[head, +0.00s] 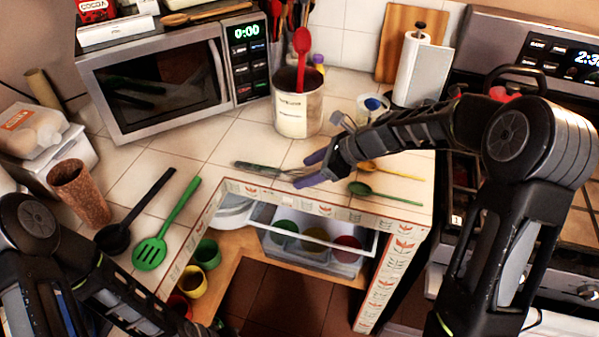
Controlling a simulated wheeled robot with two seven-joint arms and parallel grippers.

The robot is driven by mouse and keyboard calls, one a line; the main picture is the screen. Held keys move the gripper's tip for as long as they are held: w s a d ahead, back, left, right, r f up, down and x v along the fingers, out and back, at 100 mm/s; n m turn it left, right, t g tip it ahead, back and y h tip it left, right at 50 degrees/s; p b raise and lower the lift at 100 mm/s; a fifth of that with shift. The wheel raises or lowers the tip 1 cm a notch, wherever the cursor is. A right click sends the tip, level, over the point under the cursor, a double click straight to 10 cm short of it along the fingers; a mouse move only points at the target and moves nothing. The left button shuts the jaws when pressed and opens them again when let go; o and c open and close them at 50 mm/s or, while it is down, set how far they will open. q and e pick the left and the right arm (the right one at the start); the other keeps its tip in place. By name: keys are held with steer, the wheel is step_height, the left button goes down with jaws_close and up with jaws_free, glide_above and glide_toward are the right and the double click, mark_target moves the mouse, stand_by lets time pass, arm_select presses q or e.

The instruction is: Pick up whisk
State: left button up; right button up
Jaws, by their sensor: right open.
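The whisk (262,169) lies on the tiled corner counter, its dark handle to the left and its thin wire end to the right. My right gripper (314,169) reaches in from the right. Its purple-tipped fingers are apart, at the wire end of the whisk. I cannot tell whether they touch the wires. Nothing is held in it. My left arm shows at the lower left, but its gripper is not in view.
A green slotted spatula (150,252) and a black ladle (114,237) lie to the left. A green spoon (362,189) and a yellow spoon (378,168) lie to the right. A utensil canister (297,112) and a microwave (160,80) stand behind. The counter's front edge is close.

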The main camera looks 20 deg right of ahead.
steer(key=shift+x, duration=0.85)
jaws_close()
stand_by(0.4)
